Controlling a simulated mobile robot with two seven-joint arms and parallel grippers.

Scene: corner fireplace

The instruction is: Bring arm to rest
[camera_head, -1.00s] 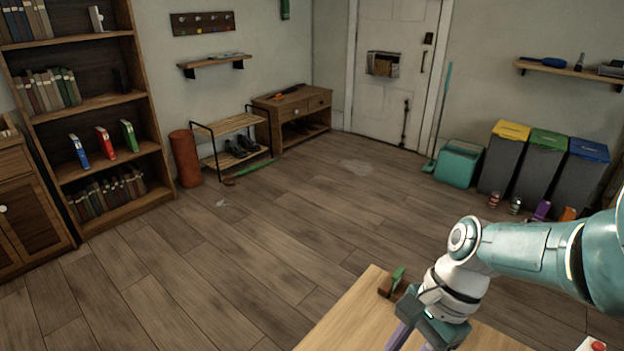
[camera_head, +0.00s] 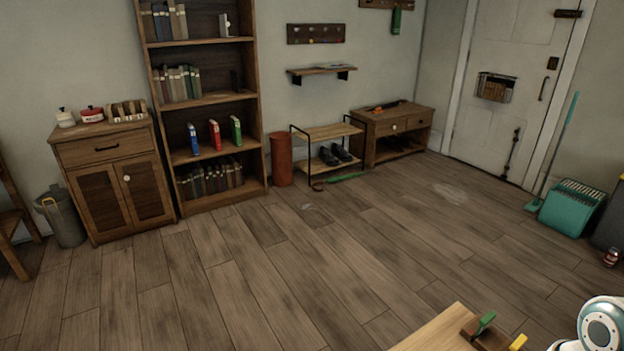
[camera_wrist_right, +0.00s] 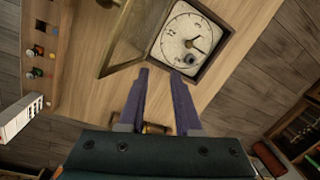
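My right arm (camera_head: 603,325) shows only as a white and teal joint at the lower right edge of the head view. In the right wrist view my right gripper (camera_wrist_right: 161,73) has its two purple fingers apart, with nothing gripped between the tips. The fingers point across a wooden tabletop (camera_wrist_right: 95,95) towards a clock (camera_wrist_right: 187,40) with a pale round face in a square case. A glazed door or panel (camera_wrist_right: 145,35) stands beside the clock. My left gripper is in neither current view.
The table corner (camera_head: 425,338) bears a brown block (camera_head: 484,338) with green and yellow pieces. A bookcase (camera_head: 207,97), a cabinet (camera_head: 112,180), a shoe rack (camera_head: 325,133) and a bench (camera_head: 392,125) line the walls.

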